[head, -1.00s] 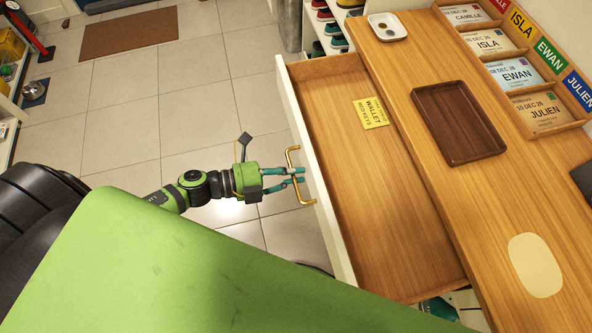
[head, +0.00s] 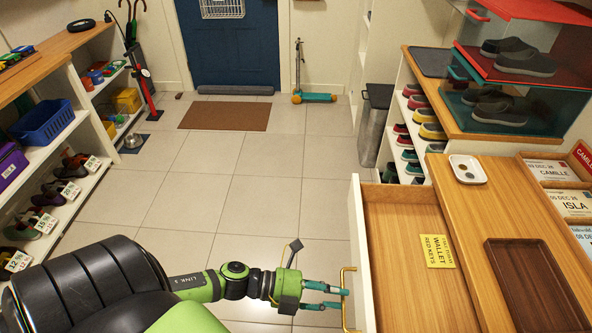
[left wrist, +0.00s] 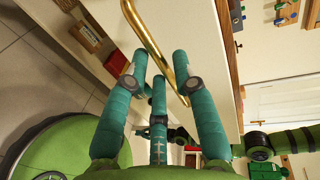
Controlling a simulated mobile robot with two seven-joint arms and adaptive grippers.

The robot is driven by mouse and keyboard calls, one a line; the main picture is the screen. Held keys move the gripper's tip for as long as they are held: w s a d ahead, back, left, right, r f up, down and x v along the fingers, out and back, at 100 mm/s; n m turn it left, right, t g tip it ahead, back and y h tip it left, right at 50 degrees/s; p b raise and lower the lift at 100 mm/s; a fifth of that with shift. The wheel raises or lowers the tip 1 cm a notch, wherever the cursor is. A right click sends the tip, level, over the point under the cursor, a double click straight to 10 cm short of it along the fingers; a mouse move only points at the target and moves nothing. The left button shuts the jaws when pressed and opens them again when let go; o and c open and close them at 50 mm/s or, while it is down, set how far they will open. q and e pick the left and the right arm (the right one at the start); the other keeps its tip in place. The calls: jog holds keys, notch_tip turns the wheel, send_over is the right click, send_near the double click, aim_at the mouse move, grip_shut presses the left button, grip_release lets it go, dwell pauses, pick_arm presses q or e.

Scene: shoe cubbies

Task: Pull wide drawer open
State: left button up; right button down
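The wide drawer (head: 410,238) stands pulled out from the wooden bench, its pale front (head: 361,252) facing left in the head view. A yellow card lies inside it. Its brass handle (head: 343,281) is a bar on that front, and it crosses the left wrist view (left wrist: 156,45). My left gripper (head: 343,298) has teal fingers, spread apart, with their tips at the handle. In the left wrist view the fingers (left wrist: 160,68) are also apart, with the bar close to their tips; I cannot tell whether they touch it. My right gripper is not seen.
The bench top (head: 475,225) holds a white dish (head: 467,169) and a brown tray (head: 532,283). Shoe shelves (head: 60,180) line the left side. A grey bin (head: 374,125) stands beyond the drawer. The tiled floor (head: 260,180) between is clear.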

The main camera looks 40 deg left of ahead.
pick_arm(q)
jog(key=v, duration=1)
